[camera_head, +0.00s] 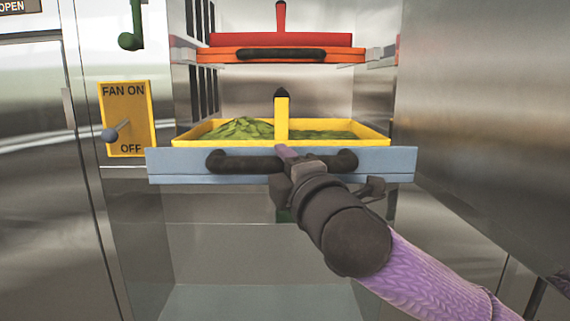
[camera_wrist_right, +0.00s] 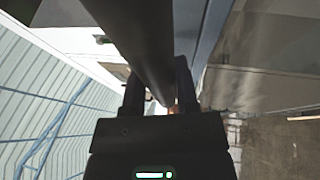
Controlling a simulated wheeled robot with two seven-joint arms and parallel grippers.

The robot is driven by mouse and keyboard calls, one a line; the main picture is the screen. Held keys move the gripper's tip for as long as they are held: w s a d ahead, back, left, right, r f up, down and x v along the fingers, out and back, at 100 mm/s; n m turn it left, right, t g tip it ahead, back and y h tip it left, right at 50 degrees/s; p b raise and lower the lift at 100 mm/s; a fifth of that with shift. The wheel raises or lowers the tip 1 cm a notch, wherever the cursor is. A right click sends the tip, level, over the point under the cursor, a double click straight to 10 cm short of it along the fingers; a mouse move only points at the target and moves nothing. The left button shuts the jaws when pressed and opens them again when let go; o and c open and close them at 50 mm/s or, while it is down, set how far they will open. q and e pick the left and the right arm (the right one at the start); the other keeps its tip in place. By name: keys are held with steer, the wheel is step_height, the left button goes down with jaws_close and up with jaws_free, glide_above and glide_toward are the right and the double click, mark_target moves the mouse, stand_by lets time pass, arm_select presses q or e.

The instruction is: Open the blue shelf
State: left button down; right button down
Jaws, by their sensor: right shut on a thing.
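The blue shelf (camera_head: 180,170) is a pale blue-grey drawer front in the middle of the head view. My left gripper is not in view.
A yellow fan switch panel (camera_head: 126,120) is on the left. A metal wall (camera_head: 490,110) stands close on the right. The space below the blue shelf looks clear.

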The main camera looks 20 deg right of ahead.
steer(key=shift+f, duration=0.1)
steer(key=shift+c, duration=1.8)
jaws_free()
steer(key=shift+w, duration=0.1)
steer(key=b+v, duration=0.7)
steer(key=v, duration=0.3)
steer(key=shift+w, duration=0.1)
